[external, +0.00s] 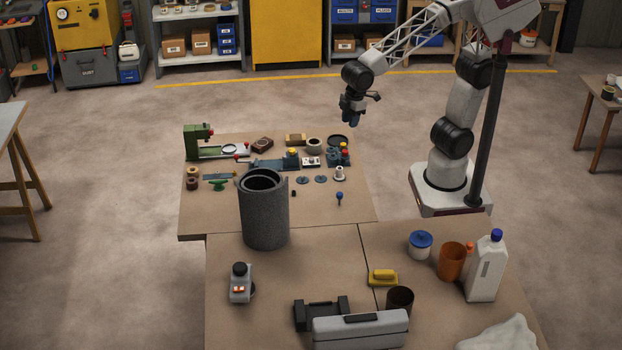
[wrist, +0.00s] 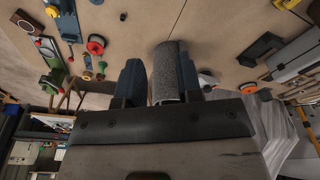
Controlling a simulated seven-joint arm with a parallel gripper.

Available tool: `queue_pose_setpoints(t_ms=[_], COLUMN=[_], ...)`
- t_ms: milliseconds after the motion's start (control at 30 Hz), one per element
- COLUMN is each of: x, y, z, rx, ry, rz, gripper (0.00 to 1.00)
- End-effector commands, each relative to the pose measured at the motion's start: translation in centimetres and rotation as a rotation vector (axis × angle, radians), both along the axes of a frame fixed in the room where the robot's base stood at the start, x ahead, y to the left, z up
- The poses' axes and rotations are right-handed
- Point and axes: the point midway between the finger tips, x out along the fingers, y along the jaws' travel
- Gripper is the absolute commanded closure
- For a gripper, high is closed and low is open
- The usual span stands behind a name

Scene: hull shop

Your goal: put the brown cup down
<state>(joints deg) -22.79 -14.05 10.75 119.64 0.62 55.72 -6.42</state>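A dark brown cup (external: 401,304) stands upright on the front table, behind the grey toolbox; I cannot make it out surely in the wrist view. My gripper (external: 352,119) is high and far from that cup, near the back right edge of the far table. In the wrist view its two blue fingers (wrist: 158,82) stand apart with no cup between them. A grey speckled bin shows beyond, in the gap between the fingers, and is not held.
The tall speckled bin (external: 264,215) stands at the front table's back left. An orange cup (external: 451,263), a blue-lidded jar (external: 420,246) and a white bottle (external: 485,270) stand at right. A yellow block (external: 382,277) and toolbox (external: 360,330) flank the brown cup. Small tools crowd the far table.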

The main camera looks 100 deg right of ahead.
Motion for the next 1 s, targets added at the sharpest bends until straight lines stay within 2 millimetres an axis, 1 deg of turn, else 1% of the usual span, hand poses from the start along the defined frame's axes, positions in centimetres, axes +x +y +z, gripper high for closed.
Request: queue_pose_setpoints(t_ms=[33, 200, 367, 500, 700, 800, 900, 1000], x=[-1.0, -4.4, -8.0, -11.4, -16.3, -18.4, -19.9, -20.9], y=[-1.9, -7.3, -11.7, -15.1, -19.0, -20.3, -21.2, -21.7], z=[0.2, 0.2, -0.2, -0.9, -2.3, -3.1, -3.7, -4.1], rx=[0.002, 0.008, 0.012, 0.016, 0.02, 0.022, 0.023, 0.023], ry=[-0.006, -0.023, -0.038, -0.053, -0.072, -0.08, -0.087, -0.091], rz=[-0.031, -0.13, -0.221, -0.3, -0.412, -0.458, -0.493, -0.514], gripper=[0.67, 0.67, 0.67, 0.67, 0.67, 0.67, 0.67, 0.67])
